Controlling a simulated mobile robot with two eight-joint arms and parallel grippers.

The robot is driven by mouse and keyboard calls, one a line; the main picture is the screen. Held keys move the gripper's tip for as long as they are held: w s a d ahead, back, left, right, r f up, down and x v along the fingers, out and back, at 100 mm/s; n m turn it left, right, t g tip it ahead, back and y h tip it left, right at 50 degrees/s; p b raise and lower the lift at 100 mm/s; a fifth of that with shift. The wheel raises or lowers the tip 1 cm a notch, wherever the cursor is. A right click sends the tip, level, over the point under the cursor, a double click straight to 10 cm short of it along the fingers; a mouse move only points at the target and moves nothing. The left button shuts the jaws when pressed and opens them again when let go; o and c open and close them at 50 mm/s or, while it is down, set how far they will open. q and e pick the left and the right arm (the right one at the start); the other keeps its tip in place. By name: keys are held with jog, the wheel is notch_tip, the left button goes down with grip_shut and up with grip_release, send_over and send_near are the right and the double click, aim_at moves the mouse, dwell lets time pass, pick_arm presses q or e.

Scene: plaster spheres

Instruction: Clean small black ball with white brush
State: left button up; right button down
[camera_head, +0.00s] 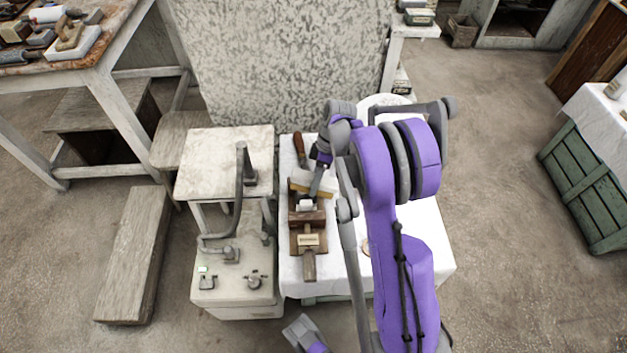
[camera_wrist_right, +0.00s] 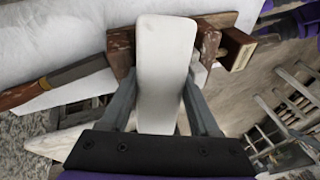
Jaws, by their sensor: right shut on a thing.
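My right gripper (camera_head: 318,188) is over the white-covered table in the head view. It is shut on the white brush (camera_wrist_right: 166,65), whose long white body lies between the fingers in the right wrist view. In the head view the brush (camera_head: 300,187) shows in part, with a tan edge, above a wooden clamp-like holder (camera_head: 308,241). I cannot make out the small black ball in either view. A grey and purple part at the bottom edge of the head view seems to be my left gripper (camera_head: 301,332); its jaws are not clear.
A wooden-handled tool (camera_head: 299,150) lies behind the brush on the white-clothed table (camera_head: 425,235). A pale machine cabinet (camera_head: 235,285) with a bent grey pipe stands close on the left. A wooden bench (camera_head: 135,255) is farther left. Open floor lies on the right.

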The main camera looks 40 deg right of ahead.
aim_at(295, 173)
jog(key=shift+w, duration=0.2)
jog(key=shift+w+a+r+p, duration=0.2)
jog(key=shift+w+a, duration=0.2)
jog(key=shift+w, duration=0.15)
jog(key=shift+w+a+r+p, duration=0.15)
jog(key=shift+w+a+r, duration=0.05)
jog(key=shift+w+a, duration=0.25)
jog(key=shift+d, duration=0.15)
jog(key=shift+s+d+r, duration=0.4)
jog(key=shift+s+d, duration=0.4)
jog(key=a+g+h, duration=0.1)
jog(key=w+a+g+h, duration=0.2)
jog(key=shift+w+f+n+h, duration=0.2)
jog(key=shift+f+n+h, duration=0.05)
jog(key=shift+n+h, duration=0.15)
jog(key=shift+w+a+g+h, duration=0.25)
jog(key=shift+a+g+h, duration=0.1)
jog(key=shift+g+h, duration=0.2)
jog(key=shift+h, duration=0.25)
